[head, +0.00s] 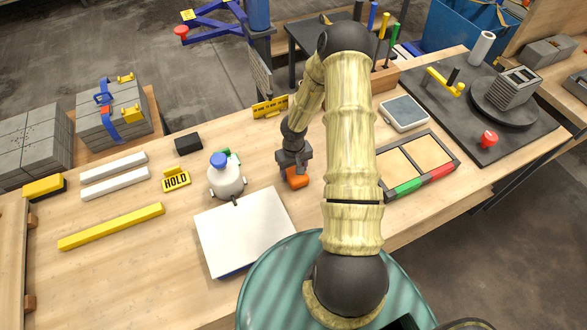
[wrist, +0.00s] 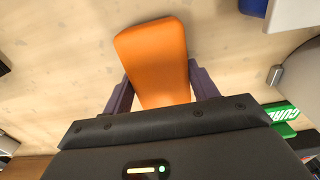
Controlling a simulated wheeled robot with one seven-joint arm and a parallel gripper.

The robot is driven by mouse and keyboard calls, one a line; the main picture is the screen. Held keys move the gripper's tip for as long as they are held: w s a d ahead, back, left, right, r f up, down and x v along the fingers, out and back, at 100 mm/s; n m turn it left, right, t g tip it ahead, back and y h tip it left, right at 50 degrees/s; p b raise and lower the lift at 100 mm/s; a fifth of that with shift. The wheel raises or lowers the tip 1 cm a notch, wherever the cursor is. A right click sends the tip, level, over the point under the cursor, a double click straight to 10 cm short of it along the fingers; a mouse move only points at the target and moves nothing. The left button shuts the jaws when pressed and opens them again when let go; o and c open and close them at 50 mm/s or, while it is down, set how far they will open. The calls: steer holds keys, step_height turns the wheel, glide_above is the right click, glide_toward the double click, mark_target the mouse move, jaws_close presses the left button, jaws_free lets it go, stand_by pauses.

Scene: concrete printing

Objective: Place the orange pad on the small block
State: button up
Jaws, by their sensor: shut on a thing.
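The orange pad (head: 298,181) is at the middle of the workbench, right of the white bottle with the blue cap. My gripper (head: 293,168) points down and is shut on it. In the wrist view the pad (wrist: 153,55) sits between the two dark fingers and sticks out past them, over pale wood. I cannot tell whether it touches the bench. A small black block (head: 188,142) lies on the bench, left of and behind the bottle. A ribbed grey block (head: 513,86) stands on a round dark plate at the right. Which one is the task's small block is unclear.
The white bottle (head: 227,178) stands close left of my gripper, behind a white slab (head: 245,228). A framed two-part tray (head: 421,163) and a grey-topped scale (head: 404,113) lie to the right. A yellow HOLD sign (head: 176,181) is left of the bottle.

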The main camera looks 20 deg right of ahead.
mark_target(294, 168)
steer(key=shift+d+f, duration=0.15)
steer(key=o, duration=0.9)
step_height(294, 168, up, 12)
steer(key=shift+r+p, duration=0.15)
steer(key=shift+p, duration=0.6)
steer(key=shift+w, duration=0.1)
